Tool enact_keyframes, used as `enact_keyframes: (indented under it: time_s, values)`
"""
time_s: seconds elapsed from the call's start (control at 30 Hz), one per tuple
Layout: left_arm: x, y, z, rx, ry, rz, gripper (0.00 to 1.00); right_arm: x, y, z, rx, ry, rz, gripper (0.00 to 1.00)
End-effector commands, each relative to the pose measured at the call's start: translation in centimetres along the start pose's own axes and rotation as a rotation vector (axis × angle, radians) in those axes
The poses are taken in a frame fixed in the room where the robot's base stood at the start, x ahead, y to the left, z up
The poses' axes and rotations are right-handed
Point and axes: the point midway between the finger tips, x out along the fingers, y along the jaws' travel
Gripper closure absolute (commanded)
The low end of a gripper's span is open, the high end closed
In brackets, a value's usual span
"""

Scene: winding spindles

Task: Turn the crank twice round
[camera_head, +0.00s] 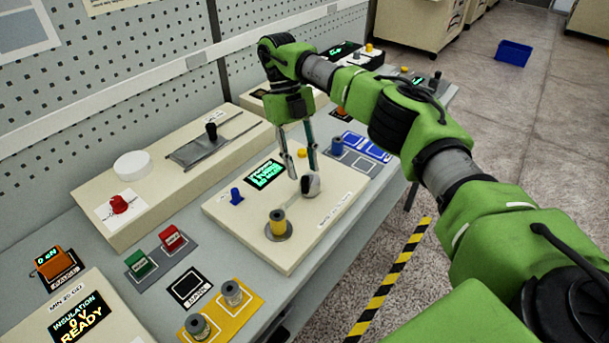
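A cream winding unit (240,212) lies on the bench with a lit green display (264,174) and a blue knob (236,196). A yellow spool (278,222) stands on a grey disc at its front. A rounded grey-white part (311,185), which looks like the crank or its knob, sits to the right of the display. My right gripper (303,172) points down just above and behind this part. Its two fingers are apart with nothing visible held between them. I cannot tell whether a fingertip touches the part. My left gripper is not in view.
A yellow plate with two spools (233,293) and red and green blocks (172,238) lie at the front left. A long cream box (160,187) with a white disc stands behind. A blue mat (365,146) lies right of the unit.

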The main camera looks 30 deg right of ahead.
Motion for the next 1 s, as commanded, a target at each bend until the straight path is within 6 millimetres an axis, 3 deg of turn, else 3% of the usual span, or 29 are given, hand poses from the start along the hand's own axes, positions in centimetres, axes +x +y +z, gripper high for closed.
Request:
enact_keyframes:
  time_s: [0.03,0.3,1.0]
  values:
    - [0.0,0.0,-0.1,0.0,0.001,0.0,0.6,-1.1,0.0,0.0,0.002,-0.004,-0.002,0.68]
    - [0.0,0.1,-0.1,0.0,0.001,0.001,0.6,-3.1,0.0,0.0,0.0,-0.001,-0.001,0.68]
    - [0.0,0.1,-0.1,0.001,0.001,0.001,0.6,-3.3,0.0,0.0,-0.001,-0.001,0.001,0.68]
